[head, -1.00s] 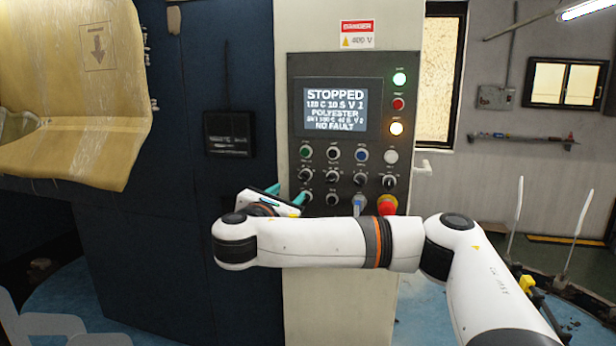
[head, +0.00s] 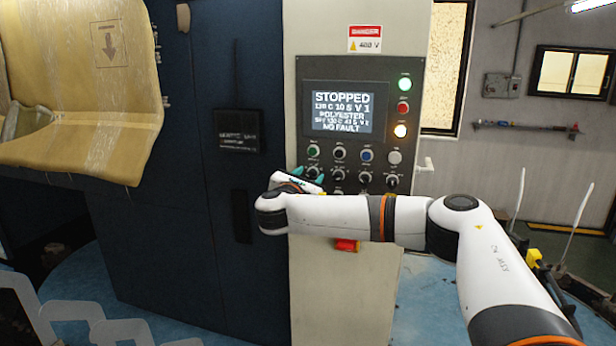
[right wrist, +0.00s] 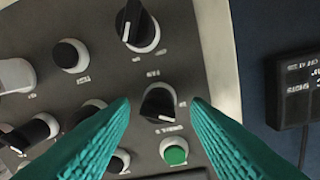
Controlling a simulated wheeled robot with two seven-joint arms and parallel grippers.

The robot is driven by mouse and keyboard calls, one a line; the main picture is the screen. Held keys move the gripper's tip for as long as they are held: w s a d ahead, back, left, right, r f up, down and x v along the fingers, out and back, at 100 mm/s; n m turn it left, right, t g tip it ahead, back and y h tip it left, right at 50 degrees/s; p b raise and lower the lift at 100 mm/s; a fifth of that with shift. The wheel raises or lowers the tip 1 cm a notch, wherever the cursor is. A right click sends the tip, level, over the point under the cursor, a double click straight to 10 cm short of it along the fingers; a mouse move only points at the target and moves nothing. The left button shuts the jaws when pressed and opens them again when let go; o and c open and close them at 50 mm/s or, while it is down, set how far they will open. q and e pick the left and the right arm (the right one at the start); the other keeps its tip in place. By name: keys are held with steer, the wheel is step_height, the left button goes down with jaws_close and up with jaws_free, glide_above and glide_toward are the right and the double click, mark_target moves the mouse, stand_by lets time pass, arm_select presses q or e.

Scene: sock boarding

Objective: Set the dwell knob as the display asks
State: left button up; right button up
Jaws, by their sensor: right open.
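The display (head: 345,106) on the grey control panel reads STOPPED, then about 120 C 10 S V 1, POLYESTER, a blurred set line that seems to read 130 C 40 S V 2, and NO FAULT. My right gripper (head: 309,176) is at the left of the panel, open, with teal fingers. In the right wrist view, a black knob (right wrist: 158,103) shows between and beyond the fingertips (right wrist: 160,104), apart from both. It is the knob next to the green button (right wrist: 174,154). Its label is too blurred to confirm it as the dwell knob. My left gripper is out of view.
Other knobs surround it, including a black one (right wrist: 135,27) and a pointer knob (right wrist: 28,134). My right forearm hides the panel's lower part. A dark cabinet (head: 190,220) stands at left.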

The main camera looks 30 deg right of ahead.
steer(key=shift+c, duration=0.9)
steer(key=shift+d, duration=0.1)
jaws_close()
steer(key=shift+f+m+b, duration=0.25)
steer(key=shift+m+b, duration=0.05)
steer(key=shift+b, duration=0.3)
steer(key=shift+f+m+t+y+b, duration=0.15)
steer(key=shift+m+y+b, duration=0.15)
steer(key=shift+m+b, duration=5)
steer(key=shift+f+m+t+y+b, duration=0.15)
steer(key=shift+m+y+b, duration=0.15)
steer(key=shift+m+b, duration=4.95)
steer(key=shift+m+p, duration=0.7)
steer(key=shift+m, duration=0.15)
